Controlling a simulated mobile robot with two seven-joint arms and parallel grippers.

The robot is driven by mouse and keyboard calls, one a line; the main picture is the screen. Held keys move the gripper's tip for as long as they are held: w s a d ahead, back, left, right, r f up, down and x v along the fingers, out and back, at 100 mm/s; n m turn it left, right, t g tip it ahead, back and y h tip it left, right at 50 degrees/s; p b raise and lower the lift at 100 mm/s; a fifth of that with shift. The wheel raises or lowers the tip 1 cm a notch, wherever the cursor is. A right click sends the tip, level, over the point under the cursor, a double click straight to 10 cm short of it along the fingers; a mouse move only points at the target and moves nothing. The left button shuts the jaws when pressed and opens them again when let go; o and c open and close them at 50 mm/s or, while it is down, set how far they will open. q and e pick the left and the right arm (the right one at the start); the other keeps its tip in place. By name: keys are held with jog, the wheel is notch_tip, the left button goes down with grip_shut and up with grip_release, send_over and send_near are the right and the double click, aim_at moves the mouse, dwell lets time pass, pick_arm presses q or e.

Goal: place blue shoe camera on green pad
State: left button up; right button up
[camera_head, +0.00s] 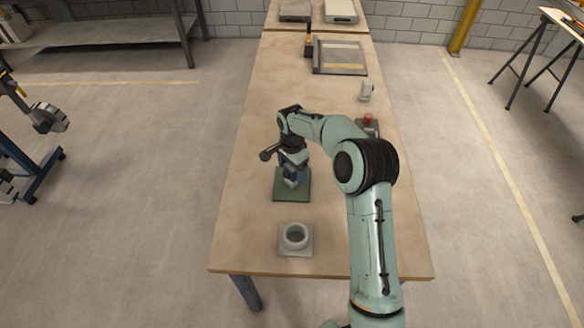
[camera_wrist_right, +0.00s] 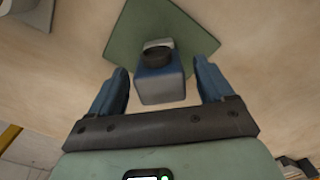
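The green pad (camera_head: 283,196) lies on the wooden table, and it also shows in the wrist view (camera_wrist_right: 125,45). The blue shoe camera (camera_wrist_right: 160,84), a small blue and grey body with a dark round part, appears over the pad and seems to stand on it; its contact with the pad is hidden. My right gripper (camera_wrist_right: 160,88) is open, with its blue fingers on either side of the camera and gaps showing on both sides. In the head view my right gripper (camera_head: 293,178) points down at the pad and partly covers the camera. My left gripper is not in view.
A grey plate with a white ring (camera_head: 295,237) lies at the near table edge. A red-topped device (camera_head: 368,120) and a small white object (camera_head: 366,91) stand on the right side. A framed tray (camera_head: 340,58) lies farther back. The table left of the pad is clear.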

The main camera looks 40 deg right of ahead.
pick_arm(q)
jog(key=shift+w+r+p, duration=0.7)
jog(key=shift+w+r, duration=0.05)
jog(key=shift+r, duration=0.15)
pick_arm(e)
notch_tip(320, 180, up, 12)
jog(key=shift+r, duration=0.2)
